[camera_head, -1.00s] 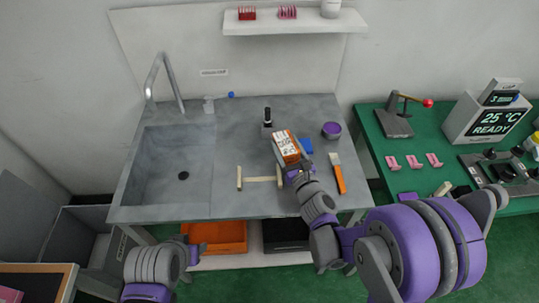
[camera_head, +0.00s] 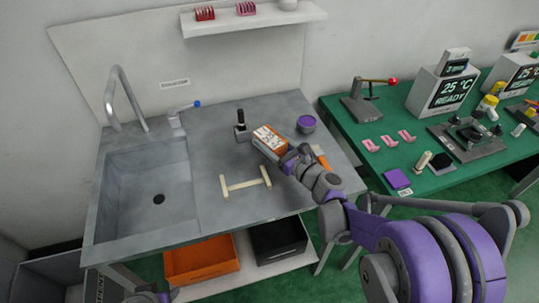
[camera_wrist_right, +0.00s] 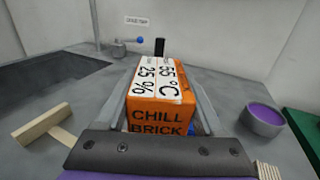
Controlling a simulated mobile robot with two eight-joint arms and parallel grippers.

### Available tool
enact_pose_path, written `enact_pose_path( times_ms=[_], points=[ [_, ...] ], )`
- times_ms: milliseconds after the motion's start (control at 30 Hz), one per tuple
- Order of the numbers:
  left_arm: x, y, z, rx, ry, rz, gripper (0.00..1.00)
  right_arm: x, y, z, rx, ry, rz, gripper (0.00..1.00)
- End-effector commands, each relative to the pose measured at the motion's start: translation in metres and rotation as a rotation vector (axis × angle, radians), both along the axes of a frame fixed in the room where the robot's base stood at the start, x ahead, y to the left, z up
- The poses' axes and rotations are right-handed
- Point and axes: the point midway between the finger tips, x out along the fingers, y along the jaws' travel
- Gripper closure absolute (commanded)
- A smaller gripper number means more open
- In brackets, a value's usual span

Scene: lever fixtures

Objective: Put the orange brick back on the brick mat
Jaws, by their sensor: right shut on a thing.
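The orange brick (camera_head: 268,143), with white printed labels on top, is at the back right of the grey counter. My right gripper (camera_head: 287,157) is shut on it. In the right wrist view the brick (camera_wrist_right: 157,100) sits between the two fingers, its "CHILL BRICK" side facing the wrist. I cannot tell how far its underside is above the counter. A small patch of blue (camera_wrist_right: 197,128) shows beside and below the brick; most of it is hidden. A flat purple mat (camera_head: 397,179) lies on the green table. I cannot tell which one is the brick mat. My left gripper is out of view.
A black-handled fixture (camera_head: 241,127) stands left of the brick, and a purple-topped round cup (camera_head: 306,124) behind right. A pale wooden H-shaped piece (camera_head: 245,184) lies in front left. The sink (camera_head: 150,195) is at left. The green table (camera_head: 350,130) holds a red-knobbed lever (camera_head: 372,90).

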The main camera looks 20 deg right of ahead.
Motion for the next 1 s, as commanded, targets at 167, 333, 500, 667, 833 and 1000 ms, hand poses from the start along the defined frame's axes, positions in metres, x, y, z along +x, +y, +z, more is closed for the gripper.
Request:
enact_pose_path(
  times_ms=[167, 333, 500, 667, 833, 1000],
  points=[
    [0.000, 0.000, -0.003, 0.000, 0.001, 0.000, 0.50, 0.000, 0.000, -0.015, 0.000, -0.001, 0.000, 1.00],
    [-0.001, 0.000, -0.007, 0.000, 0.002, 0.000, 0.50, 0.000, 0.000, -0.038, 0.000, -0.001, 0.000, 1.00],
    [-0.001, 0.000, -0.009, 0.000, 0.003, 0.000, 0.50, 0.000, 0.001, -0.050, 0.000, -0.001, 0.000, 1.00],
    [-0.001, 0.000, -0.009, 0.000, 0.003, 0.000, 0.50, 0.000, 0.001, -0.049, 0.000, -0.001, 0.000, 1.00],
    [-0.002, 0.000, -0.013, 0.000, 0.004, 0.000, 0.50, 0.000, 0.001, -0.054, 0.000, 0.000, 0.000, 0.28],
    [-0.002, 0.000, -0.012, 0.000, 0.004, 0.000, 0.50, 0.000, 0.001, -0.053, 0.000, -0.001, 0.000, 0.00]
  ],
)
